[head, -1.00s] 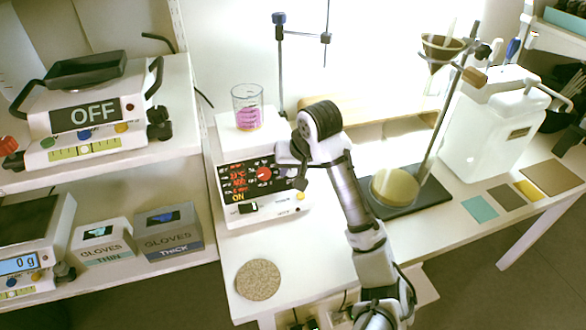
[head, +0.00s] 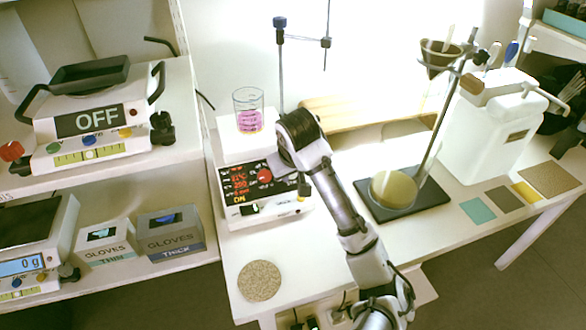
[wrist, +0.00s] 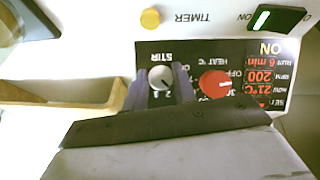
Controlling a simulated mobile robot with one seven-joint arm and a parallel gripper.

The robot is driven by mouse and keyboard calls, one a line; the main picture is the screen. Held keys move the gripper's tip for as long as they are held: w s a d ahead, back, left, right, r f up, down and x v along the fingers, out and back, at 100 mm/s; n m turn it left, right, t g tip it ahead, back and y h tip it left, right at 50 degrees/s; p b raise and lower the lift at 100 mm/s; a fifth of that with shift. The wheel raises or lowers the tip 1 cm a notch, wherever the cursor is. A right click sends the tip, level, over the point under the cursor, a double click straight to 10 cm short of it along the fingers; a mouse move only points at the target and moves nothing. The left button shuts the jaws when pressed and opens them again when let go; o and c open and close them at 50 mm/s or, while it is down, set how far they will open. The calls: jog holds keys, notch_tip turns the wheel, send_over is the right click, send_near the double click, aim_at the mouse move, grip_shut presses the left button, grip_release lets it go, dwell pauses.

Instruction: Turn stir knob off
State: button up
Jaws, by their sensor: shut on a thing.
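The hotplate stirrer (head: 222,207) stands on the bench in the head view, with a beaker of pink liquid (head: 248,118) on top. In the wrist view, seen upside down, the pale round stir knob (wrist: 161,77) sits between the two fingers of my gripper (wrist: 161,86), which is shut on it. The red heat knob (wrist: 215,83) is beside it, outside the fingers. The display (wrist: 268,76) shows 200 rpm, 21°C, 6 min and ON. In the head view my gripper (head: 284,172) is at the front panel, and my arm hides the stir knob.
A lit green switch (wrist: 264,20) and a yellow timer button (wrist: 150,18) are on the panel. A round cork mat (head: 259,281) lies in front. A support rod (head: 280,70) rises behind.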

jog(key=n+h, duration=0.1)
jog(key=n, duration=0.1)
jog(key=n+t+h+b, duration=0.1)
jog(key=n, duration=0.1)
jog(key=shift+s+a+f+n+t, duration=0.1)
jog(key=shift+f+n+t, duration=0.1)
jog(key=shift+n+t, duration=0.1)
jog(key=n+t+h+b, duration=0.1)
jog(key=n+b, duration=0.2)
jog(key=shift+f, duration=0.1)
jog(key=shift+n+t+b, duration=0.6)
jog(key=shift+n+b, duration=0.2)
jog(key=shift+b, duration=0.1)
jog(key=shift+r, duration=0.2)
jog(key=o, duration=1)
jog(key=shift+s, duration=0.1)
jog(key=shift+s+a+r+p, duration=0.1)
jog(key=shift+s+r+p, duration=0.1)
jog(key=shift+r+p, duration=0.3)
jog(key=p+v, duration=0.7)
jog(key=v, duration=0.5)
jog(key=shift+s+a, duration=0.3)
jog(key=shift+s, duration=0.1)
